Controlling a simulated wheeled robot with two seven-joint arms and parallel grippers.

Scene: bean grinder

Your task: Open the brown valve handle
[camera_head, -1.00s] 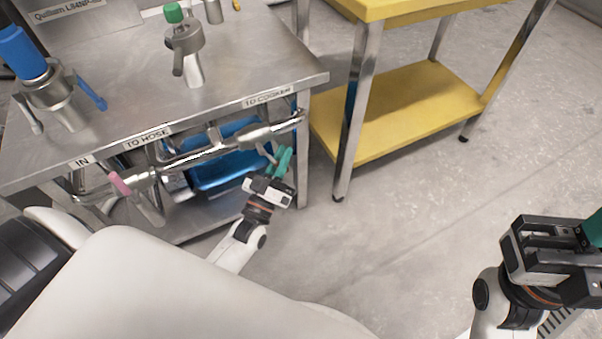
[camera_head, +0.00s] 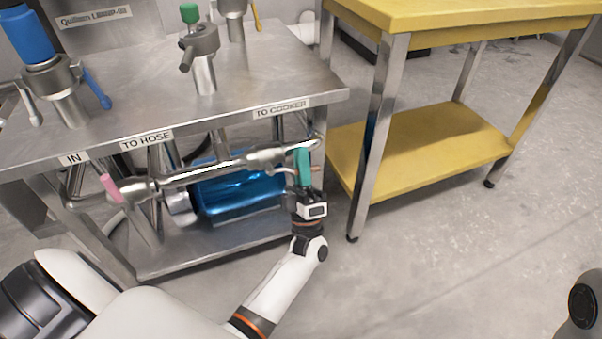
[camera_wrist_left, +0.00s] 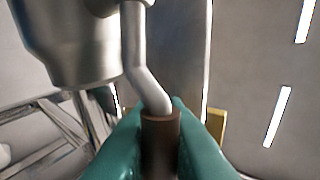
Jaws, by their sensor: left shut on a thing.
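The brown valve handle (camera_wrist_left: 160,140) is a brown sleeve on a bent metal lever (camera_wrist_left: 147,70) in the left wrist view. My left gripper (camera_head: 303,167) is at the right end of the pipe under the table, by the "TO COOKER" label (camera_head: 281,109). Its green fingers are shut on the brown handle, one on each side of it. The large metal valve body (camera_wrist_left: 70,40) is at the upper left in the left wrist view. In the head view, the fingers hide most of the handle. My right gripper is out of the head view.
A pipe (camera_head: 205,173) with a pink handle (camera_head: 111,188) runs below the steel table (camera_head: 140,90). A blue cylinder (camera_head: 240,192) lies on the lower shelf. A yellow two-level table (camera_head: 430,150) stands close on the right. The floor in front is clear.

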